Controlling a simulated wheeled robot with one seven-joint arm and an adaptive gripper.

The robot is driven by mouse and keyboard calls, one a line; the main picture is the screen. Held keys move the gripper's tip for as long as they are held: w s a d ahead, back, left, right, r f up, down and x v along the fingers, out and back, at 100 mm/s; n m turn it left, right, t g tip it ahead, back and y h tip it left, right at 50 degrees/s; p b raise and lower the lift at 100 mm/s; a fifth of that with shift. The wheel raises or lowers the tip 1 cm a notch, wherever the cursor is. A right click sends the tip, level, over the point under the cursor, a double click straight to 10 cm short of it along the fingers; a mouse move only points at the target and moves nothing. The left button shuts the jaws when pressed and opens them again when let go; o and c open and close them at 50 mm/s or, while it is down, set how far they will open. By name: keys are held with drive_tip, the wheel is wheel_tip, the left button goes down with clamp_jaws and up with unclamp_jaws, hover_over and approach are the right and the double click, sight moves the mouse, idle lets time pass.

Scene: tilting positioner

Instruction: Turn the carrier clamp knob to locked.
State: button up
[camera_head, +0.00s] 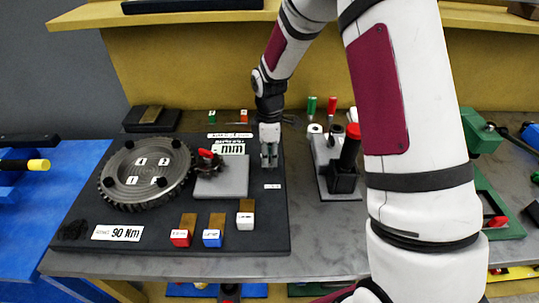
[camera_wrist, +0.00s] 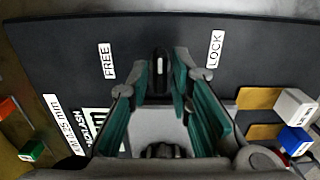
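A narrow dark gap seems to show beside the knob; contact is unclear. In the head view my gripper (camera_head: 269,158) is low over the right part of the black board (camera_head: 262,228) and hides the knob.
A grey block (camera_head: 222,186) and a large toothed disc (camera_head: 125,180) are left of my gripper. Red, blue and white blocks (camera_head: 212,238) stand along the front.

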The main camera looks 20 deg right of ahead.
clamp_jaws()
drive_tip(key=shift+m, duration=0.3)
drive_tip(key=m, duration=0.3)
drive_tip(key=m+b, duration=0.1)
drive_tip(key=m, duration=0.4)
drive_tip(key=shift+m, duration=0.4)
drive_tip(key=m, duration=0.4)
drive_tip(key=shift+m, duration=2.2)
